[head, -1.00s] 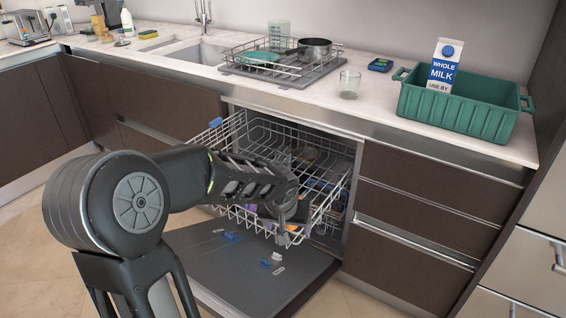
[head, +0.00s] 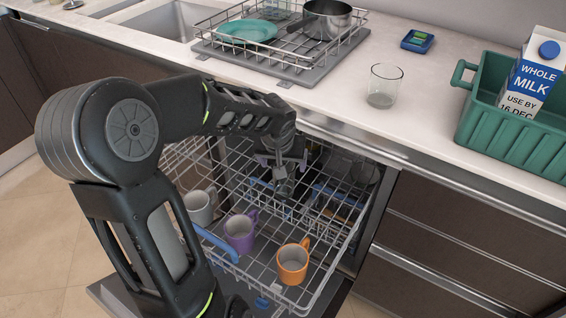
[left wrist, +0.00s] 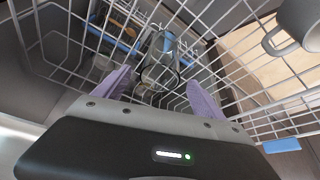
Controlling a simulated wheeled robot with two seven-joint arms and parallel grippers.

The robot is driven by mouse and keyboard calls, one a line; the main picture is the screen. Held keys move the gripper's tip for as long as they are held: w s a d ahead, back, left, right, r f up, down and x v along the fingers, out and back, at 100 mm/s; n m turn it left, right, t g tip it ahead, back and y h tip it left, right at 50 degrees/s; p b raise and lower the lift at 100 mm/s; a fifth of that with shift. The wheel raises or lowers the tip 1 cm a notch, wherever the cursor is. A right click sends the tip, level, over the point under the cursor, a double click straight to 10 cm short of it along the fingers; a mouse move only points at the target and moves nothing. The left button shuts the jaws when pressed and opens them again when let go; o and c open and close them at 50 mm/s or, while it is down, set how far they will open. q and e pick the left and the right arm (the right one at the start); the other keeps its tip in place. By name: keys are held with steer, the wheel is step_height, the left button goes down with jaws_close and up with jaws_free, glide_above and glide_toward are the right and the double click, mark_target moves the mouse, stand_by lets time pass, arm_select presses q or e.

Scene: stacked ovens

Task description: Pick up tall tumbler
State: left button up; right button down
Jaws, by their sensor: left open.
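A clear glass tumbler (left wrist: 160,68) stands in the dishwasher rack, between and beyond my left gripper's purple fingers in the left wrist view. It looks apart from both fingers. My left gripper (left wrist: 158,84) is open and empty. In the head view my left gripper (head: 283,178) points down into the back of the pulled-out upper rack (head: 327,262), and my wrist partly hides what is below it. Another clear glass (head: 384,87) stands on the counter. I cannot tell which glass is the tall tumbler. My right gripper is not in view.
Grey (head: 199,206), purple (head: 240,231) and orange (head: 292,264) mugs stand in the rack's front. The counter edge is close above my left wrist. A drying rack (head: 290,76) with a plate and pot, and a green crate (head: 510,135) with a milk carton, stand on the counter.

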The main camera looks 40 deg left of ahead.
arm_select(q)
steer(key=shift+r, duration=0.15)
steer(key=shift+b+x, duration=0.4)
steer(key=shift+x, duration=0.95)
steer(key=b+x, duration=0.1)
steer(key=x, duration=0.4)
steer(key=shift+b, duration=0.3)
steer(key=c, duration=1.7)
